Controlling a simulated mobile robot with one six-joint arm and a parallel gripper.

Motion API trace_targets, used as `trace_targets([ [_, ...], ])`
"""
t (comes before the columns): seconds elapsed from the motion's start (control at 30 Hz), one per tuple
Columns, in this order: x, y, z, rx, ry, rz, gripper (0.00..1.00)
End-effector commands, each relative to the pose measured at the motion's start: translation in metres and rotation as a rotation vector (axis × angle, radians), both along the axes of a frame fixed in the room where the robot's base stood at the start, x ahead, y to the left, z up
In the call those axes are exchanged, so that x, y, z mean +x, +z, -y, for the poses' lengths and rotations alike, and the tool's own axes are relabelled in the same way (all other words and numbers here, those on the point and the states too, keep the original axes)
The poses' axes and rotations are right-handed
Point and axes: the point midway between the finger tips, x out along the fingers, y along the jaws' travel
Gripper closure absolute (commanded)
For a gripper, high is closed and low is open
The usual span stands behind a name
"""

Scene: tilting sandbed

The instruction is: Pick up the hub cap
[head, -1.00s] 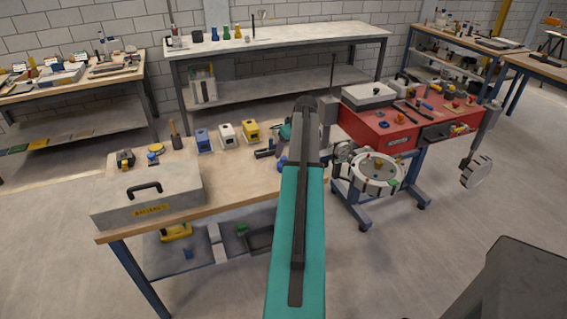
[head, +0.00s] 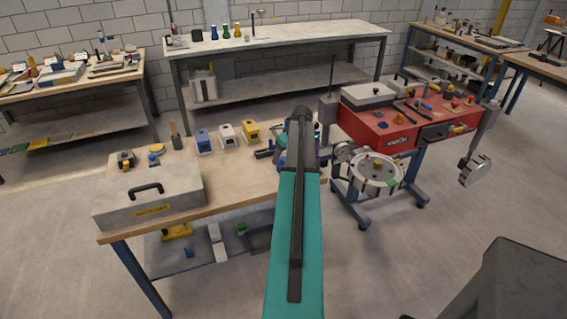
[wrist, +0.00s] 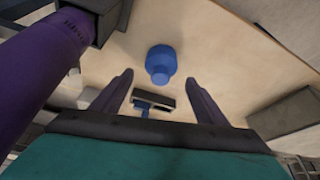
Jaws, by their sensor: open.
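A round blue cap-like part (wrist: 161,62), which looks like the hub cap, sits on the wooden bench top in the wrist view. My gripper (wrist: 159,77) is open and empty, with its two purple fingers apart on either side of the view. The blue part shows between and just beyond the fingertips; I cannot tell the height gap. In the head view a blue part (head: 283,160) shows at the left edge of my arm, mostly hidden by it. My fingers are hidden behind the arm there.
A dark bar with a blue stem (wrist: 153,101) lies near the fingers. A grey box (wrist: 287,113) stands at right in the wrist view. The wooden bench (head: 235,188) also holds a grey case (head: 150,195) and blue, white and yellow blocks. A red cart (head: 380,130) stands right.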

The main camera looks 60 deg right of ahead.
Motion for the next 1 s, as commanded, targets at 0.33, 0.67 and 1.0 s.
trace_targets([
  [0.33, 0.01, -0.024, 0.004, 0.0, 0.0, 0.001, 0.33],
  [0.67, 0.011, -0.026, 0.004, 0.0, 0.0, 0.001, 0.33],
  [1.0, 0.011, -0.026, 0.004, 0.0, 0.0, 0.001, 0.45],
])
